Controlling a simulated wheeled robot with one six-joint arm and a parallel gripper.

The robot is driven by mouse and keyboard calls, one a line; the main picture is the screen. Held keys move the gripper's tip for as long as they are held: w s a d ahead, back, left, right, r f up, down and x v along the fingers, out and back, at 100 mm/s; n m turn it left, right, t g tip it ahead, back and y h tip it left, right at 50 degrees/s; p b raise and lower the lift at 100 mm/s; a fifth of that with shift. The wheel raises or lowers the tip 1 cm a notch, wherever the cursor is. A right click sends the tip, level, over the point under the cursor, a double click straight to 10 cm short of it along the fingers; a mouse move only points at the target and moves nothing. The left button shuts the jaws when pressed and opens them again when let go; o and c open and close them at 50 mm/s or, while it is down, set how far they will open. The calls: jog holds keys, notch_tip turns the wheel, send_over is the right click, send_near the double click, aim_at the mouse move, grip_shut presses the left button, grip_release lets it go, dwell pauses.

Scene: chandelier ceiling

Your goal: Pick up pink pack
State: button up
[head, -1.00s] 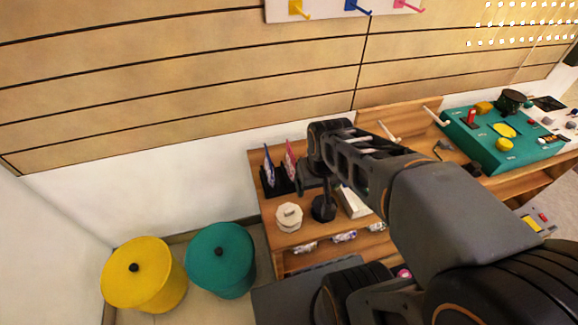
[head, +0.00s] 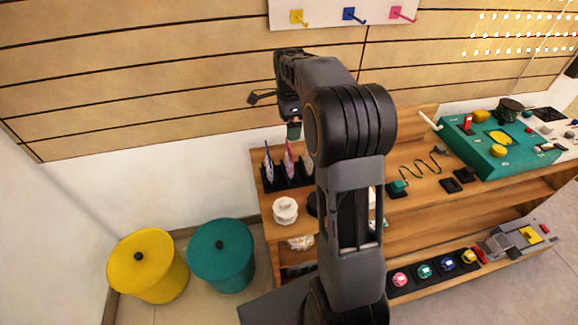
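A pink pack (head: 288,161) stands upright in a black rack (head: 287,186) on the left end of the wooden shelf unit. A blue and white pack (head: 269,165) stands to its left in the same rack. A third, pale pack stands to its right, partly hidden by my arm. My gripper (head: 273,113) is raised above and behind the rack in the picture, in front of the wooden wall. It is apart from the packs. The arm's wrist hides part of it, so its opening is unclear, and I see nothing held.
A white lidded jar (head: 285,210) stands in front of the rack. Yellow (head: 148,268) and teal (head: 221,258) bins stand on the floor at left. A teal console (head: 497,141) and a wavy wire toy (head: 420,170) are at right. Coloured hooks (head: 348,14) hang above.

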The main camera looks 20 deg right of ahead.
aim_at(289, 146)
notch_tip(289, 146, down, 13)
jog(key=b, duration=0.3)
jog(key=shift+r, duration=0.1)
jog(key=shift+s, duration=0.1)
jog(key=c, duration=0.8)
jog(key=shift+r, duration=0.15)
jog(key=shift+r, duration=0.25)
notch_tip(289, 146, up, 3)
jog(key=shift+s+r+p, duration=0.1)
jog(key=shift+p, duration=0.4)
jog(key=s+a+r, duration=0.1)
jog(key=s+r, duration=0.2)
jog(key=s, duration=0.1)
jog(key=s+r+p, duration=0.1)
jog(key=s+r, duration=0.2)
jog(key=s, duration=0.2)
jog(key=s+a+r+p, duration=0.1)
jog(key=s+r, duration=0.2)
jog(key=s, duration=0.1)
jog(key=shift+s+a, duration=0.25)
jog(key=shift+a, duration=0.1)
